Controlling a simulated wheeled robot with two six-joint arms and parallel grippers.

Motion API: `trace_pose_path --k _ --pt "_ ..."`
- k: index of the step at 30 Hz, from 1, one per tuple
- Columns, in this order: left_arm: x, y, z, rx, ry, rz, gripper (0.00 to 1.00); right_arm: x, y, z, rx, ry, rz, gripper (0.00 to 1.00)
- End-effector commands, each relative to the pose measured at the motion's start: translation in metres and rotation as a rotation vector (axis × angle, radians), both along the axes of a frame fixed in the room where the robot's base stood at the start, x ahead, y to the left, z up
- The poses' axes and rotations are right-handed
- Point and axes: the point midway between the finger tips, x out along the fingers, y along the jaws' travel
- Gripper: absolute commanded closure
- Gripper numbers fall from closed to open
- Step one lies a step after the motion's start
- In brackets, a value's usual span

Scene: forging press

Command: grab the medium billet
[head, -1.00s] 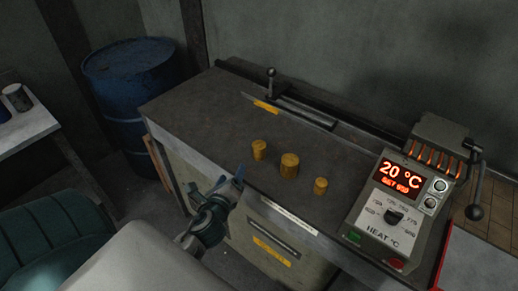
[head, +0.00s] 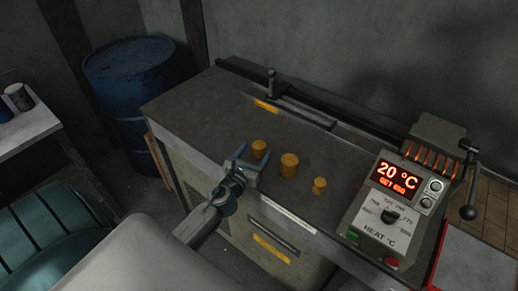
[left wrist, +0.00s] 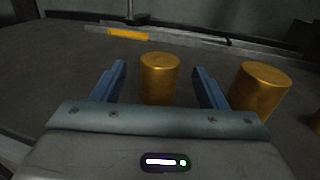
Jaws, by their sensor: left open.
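Three golden cylindrical billets stand upright in a slanting row on the grey bench top (head: 205,105). The left one, which looks medium-sized (head: 259,149), shows between my fingers in the left wrist view (left wrist: 160,80). The large billet (head: 289,166) stands in the middle and also shows just right of the right finger in the left wrist view (left wrist: 260,92). The small billet (head: 319,185) is on the right. My left gripper (head: 252,156) is open at the bench's front edge, its fingers pointing at the left billet, not closed on it. My right gripper is out of view.
A heater control box (head: 385,210) reading 20 °C stands at the right end of the bench, with a lever (head: 471,180) beside it. A rail with a handle (head: 271,82) runs along the back. A blue barrel (head: 132,90) stands left. The bench's left part is clear.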

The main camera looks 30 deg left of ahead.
Motion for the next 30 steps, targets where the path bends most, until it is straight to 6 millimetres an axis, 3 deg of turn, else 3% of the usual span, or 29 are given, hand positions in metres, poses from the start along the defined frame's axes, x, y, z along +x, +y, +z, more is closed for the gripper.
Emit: trace_pose_path --k 7,16,26,30 --pt "0.036 0.005 0.002 -0.002 -0.001 0.001 0.33 -0.001 0.000 0.008 0.000 0.000 0.000 0.64" --pt "0.040 0.006 0.000 -0.001 0.000 0.000 0.33 0.000 0.002 0.008 0.002 0.000 -0.001 0.64" --pt "0.040 0.006 0.000 -0.001 0.000 0.000 0.96 0.000 0.006 0.008 0.006 -0.001 -0.002 0.64" --pt "0.041 0.006 0.003 0.000 -0.004 -0.001 1.00 0.000 0.006 0.008 0.006 -0.001 -0.002 0.64"
